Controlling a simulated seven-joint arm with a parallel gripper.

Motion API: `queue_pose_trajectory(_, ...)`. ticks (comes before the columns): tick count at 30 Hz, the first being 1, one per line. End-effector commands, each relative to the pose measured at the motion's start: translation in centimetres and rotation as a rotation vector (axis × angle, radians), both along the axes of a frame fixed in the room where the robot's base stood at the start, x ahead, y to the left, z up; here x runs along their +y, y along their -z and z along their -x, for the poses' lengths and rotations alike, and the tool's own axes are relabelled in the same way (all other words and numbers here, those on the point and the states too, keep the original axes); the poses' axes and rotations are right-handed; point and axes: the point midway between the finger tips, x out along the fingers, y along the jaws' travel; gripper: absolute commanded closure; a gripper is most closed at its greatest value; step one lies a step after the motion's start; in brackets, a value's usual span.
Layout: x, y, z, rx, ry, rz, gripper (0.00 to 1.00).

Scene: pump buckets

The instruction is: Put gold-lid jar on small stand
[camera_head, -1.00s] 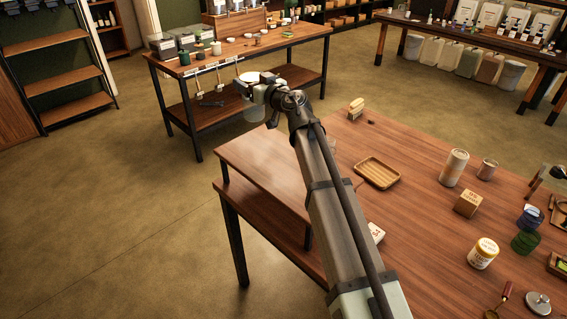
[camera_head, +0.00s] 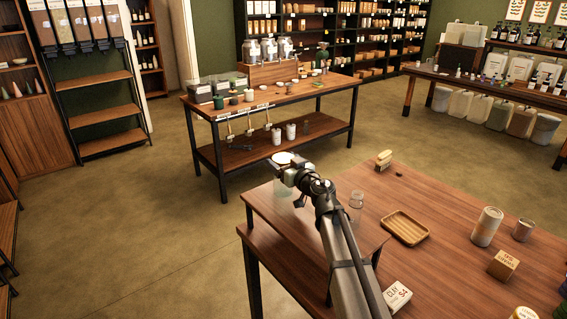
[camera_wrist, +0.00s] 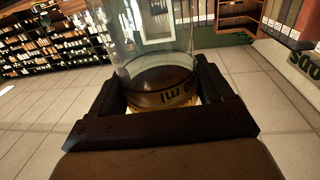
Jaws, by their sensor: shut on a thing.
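My gripper (camera_head: 294,172) is shut on a clear jar (camera_head: 284,191) with a pale round top. In the wrist view the clear jar (camera_wrist: 155,62) sits between the fingers, with a dark amber band and printed "ml" lettering; I cannot tell whether its lid is gold. In the head view it is held near the back left corner of a low raised wooden stand (camera_head: 300,222) on the front table's left end. I cannot tell whether it touches the stand. Another jar with a yellowish top (camera_head: 523,313) is cut off at the lower right edge.
The front table (camera_head: 440,262) holds a wooden tray (camera_head: 405,228), a clear glass bottle (camera_head: 356,204), a brush (camera_head: 383,158), a white box (camera_head: 398,294), a tall can (camera_head: 486,227) and a tan box (camera_head: 503,265). A back table (camera_head: 270,98) stands across open floor.

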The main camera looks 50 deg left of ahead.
Motion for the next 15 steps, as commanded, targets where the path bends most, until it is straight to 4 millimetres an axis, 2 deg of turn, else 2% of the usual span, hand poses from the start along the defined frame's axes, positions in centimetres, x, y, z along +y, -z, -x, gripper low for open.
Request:
queue_pose_trajectory(12,0.00,0.33,0.00,-0.001,0.000,0.000,0.79)
queue_pose_trajectory(13,0.00,0.39,0.00,-0.002,0.000,0.000,0.19)
queue_pose_trajectory(15,0.00,0.35,0.00,-0.002,0.000,0.000,0.13)
